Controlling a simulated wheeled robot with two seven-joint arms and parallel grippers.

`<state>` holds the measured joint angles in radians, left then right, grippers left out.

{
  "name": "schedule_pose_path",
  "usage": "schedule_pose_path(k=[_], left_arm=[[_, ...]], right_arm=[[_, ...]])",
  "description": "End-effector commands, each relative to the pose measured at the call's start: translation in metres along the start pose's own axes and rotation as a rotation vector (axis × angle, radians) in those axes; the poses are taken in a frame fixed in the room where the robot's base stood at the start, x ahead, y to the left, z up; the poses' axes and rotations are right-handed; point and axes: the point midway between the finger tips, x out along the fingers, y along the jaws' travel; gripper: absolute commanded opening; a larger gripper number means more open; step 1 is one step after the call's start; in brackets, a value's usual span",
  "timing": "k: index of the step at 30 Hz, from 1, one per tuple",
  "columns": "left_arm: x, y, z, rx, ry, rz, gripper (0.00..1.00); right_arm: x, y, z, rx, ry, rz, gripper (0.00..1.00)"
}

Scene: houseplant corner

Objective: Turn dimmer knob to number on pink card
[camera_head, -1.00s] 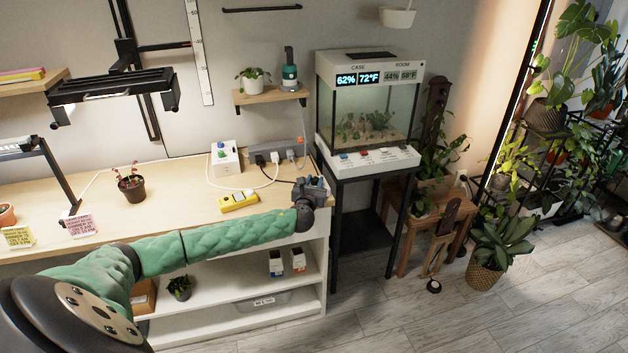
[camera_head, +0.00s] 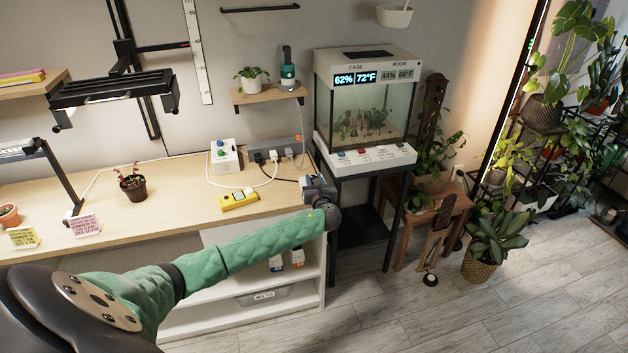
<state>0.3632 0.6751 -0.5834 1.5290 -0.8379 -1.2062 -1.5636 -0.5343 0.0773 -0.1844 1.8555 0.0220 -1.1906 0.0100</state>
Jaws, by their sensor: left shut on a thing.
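The pink card (camera_head: 84,225) stands near the desk's left front; its writing is too small to read. My left gripper (camera_head: 318,184) is at the desk's right front corner. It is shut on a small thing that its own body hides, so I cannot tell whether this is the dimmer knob. A black cord runs from the power strip (camera_head: 282,151) towards that corner. My right gripper is out of view.
A yellow device (camera_head: 236,200) lies on the desk left of my gripper. A yellow card (camera_head: 23,238), a potted plant (camera_head: 132,188) and a lamp (camera_head: 62,180) stand at the left. A glass case (camera_head: 365,113) stands just right of the desk. The desk's middle is mostly clear.

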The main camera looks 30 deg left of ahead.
Motion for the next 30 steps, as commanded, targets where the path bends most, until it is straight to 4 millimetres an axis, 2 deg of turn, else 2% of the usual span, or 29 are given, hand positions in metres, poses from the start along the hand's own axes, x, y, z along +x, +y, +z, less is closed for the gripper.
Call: schedule_pose_path(k=[13,14,15,17,26,30], left_arm=[[0.001,0.001,0.002,0.0,-0.002,0.011,0.05],[0.001,0.001,0.002,0.0,-0.002,0.01,0.32],[0.001,0.001,0.002,0.0,-0.002,0.01,0.4],[0.001,0.001,0.001,0.0,-0.002,0.01,0.49],[-0.001,0.0,0.0,0.0,0.0,0.009,0.49],[-0.011,0.0,-0.002,0.0,0.0,0.009,0.49]], right_arm=[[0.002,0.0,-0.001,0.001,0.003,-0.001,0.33],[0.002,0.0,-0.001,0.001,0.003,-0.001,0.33],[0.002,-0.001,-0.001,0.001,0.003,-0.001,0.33],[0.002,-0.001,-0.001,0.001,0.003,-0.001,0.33],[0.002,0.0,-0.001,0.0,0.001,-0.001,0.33],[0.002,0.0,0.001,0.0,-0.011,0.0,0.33]])
